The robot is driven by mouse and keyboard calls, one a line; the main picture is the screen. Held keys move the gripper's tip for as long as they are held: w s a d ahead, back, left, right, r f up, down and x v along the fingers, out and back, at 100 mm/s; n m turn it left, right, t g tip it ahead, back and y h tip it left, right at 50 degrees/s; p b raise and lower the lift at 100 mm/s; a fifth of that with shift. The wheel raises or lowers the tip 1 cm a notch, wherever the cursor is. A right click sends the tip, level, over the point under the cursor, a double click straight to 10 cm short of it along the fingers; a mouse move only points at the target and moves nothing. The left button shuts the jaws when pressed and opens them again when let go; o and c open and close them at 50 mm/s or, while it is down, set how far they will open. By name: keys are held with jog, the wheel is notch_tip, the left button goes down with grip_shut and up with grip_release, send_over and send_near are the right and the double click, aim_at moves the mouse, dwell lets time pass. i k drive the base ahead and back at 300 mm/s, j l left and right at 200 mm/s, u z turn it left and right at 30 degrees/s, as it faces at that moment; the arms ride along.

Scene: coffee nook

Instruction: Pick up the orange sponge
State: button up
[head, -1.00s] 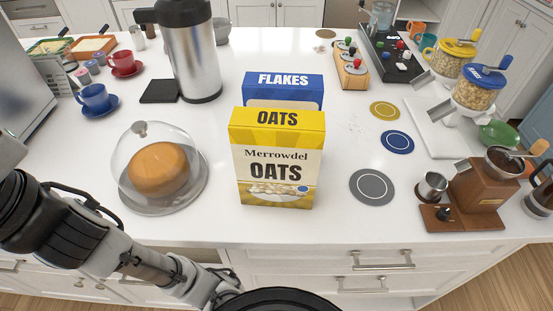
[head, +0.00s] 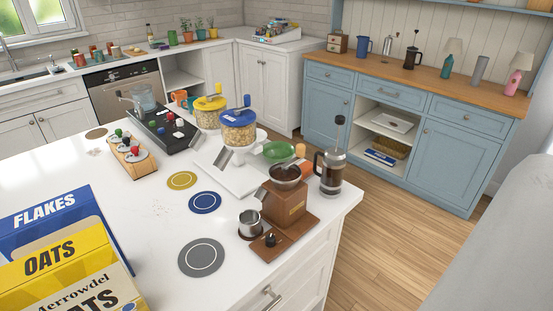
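I cannot make out the orange sponge for certain in the head view. A small orange thing (head: 307,170) shows on the white counter (head: 150,235), partly hidden behind the wooden coffee grinder (head: 284,205) and beside the French press (head: 330,172). Too little of it shows to tell what it is. My gripper is not in view.
Cereal boxes (head: 50,262) stand at the lower left. A blue cabinet (head: 400,120) stands across open wooden floor (head: 390,225). A sink (head: 30,82) is far left.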

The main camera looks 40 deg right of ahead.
aim_at(306, 167)
jog(key=z, duration=1.3)
